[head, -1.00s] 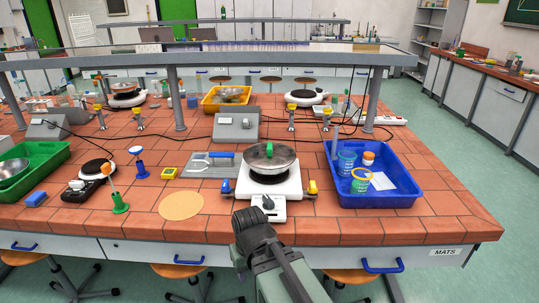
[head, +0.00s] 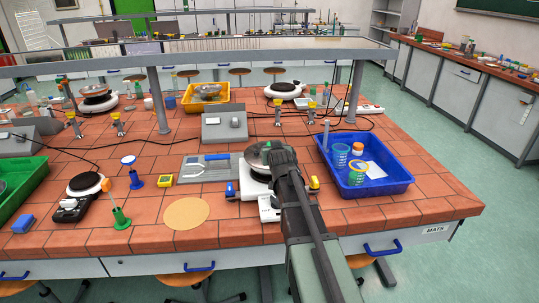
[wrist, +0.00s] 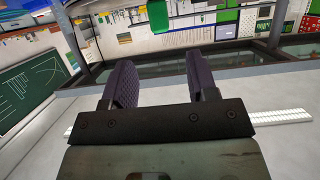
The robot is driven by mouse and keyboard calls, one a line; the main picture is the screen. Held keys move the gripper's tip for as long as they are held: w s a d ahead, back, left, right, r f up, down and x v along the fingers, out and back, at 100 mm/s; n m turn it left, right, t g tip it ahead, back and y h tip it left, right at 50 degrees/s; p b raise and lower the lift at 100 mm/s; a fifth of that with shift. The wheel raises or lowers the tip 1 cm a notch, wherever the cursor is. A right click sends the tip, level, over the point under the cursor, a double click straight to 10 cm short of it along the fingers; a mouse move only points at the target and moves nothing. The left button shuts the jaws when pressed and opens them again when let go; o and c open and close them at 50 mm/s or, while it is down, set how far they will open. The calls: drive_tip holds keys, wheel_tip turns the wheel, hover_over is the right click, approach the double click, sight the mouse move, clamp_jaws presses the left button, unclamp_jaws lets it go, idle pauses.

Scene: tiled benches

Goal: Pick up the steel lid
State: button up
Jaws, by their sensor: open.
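The steel lid (head: 258,155) lies on a pan on the white hotplate (head: 247,190) near the front middle of the tiled bench. In the wrist view my gripper (wrist: 165,82) is open, with two dark fingers apart and nothing visibly held. I cannot make out the lid in the wrist view.
A blue tray (head: 400,187) with cups stands close to the right of the hotplate. A grey board (head: 190,176) with a blue-handled tool is to the left. A tan round mat (head: 187,213) lies at the front. A raised shelf (head: 200,53) crosses behind.

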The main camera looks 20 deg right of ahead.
drive_tip(key=b+x, duration=0.2)
drive_tip(key=x, duration=0.7)
drive_tip(key=shift+a, duration=0.1)
drive_tip(key=shift+s+r, duration=0.1)
drive_tip(key=shift+s, duration=0.1)
clamp_jaws()
